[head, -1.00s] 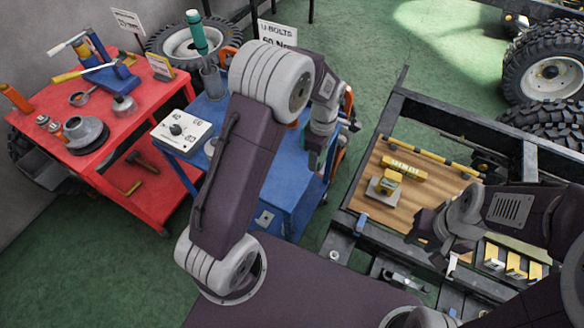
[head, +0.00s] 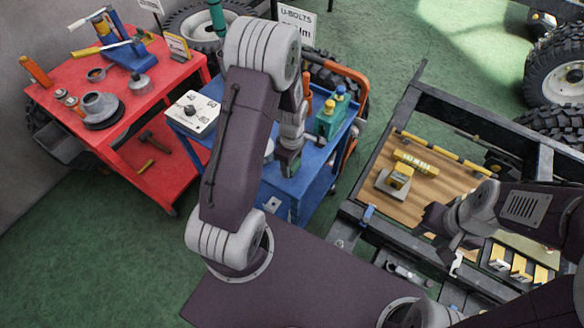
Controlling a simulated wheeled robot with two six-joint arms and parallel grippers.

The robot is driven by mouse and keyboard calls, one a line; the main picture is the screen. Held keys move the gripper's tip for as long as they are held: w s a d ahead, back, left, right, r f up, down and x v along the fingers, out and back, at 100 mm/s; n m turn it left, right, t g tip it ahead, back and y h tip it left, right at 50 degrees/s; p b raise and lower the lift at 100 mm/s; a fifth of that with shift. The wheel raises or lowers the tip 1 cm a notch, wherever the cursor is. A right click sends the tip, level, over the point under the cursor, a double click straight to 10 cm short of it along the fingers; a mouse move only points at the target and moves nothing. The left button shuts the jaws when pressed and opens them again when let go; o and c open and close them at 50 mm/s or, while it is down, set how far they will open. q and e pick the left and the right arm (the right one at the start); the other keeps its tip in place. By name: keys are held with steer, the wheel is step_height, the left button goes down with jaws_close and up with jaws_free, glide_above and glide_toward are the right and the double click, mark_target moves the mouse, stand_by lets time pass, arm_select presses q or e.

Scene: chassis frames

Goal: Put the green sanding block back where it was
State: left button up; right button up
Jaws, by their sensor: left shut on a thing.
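My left gripper (head: 290,163) is shut on a small dark green thing (head: 290,158), which looks like the green sanding block, mostly covered by the fingers. It hangs over the blue cart (head: 314,180), and I cannot tell how high above the top it is. My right gripper (head: 441,226) is near the wooden board (head: 440,187) on the chassis frame, far from the block. Its fingers are dark and small, so I cannot tell if they are open.
A green caddy (head: 328,122) with blue and yellow tops stands on the cart's right. A white box with a knob (head: 193,113) is at its left. A red cart (head: 125,75) with tools stands further left. A yellow block (head: 401,174) on a grey plate lies on the board.

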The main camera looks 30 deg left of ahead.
mark_target(292, 169)
arm_select(q)
step_height(292, 169, down, 3)
steer(key=shift+w, duration=0.15)
steer(key=shift+f, duration=0.1)
steer(key=o, duration=1.3)
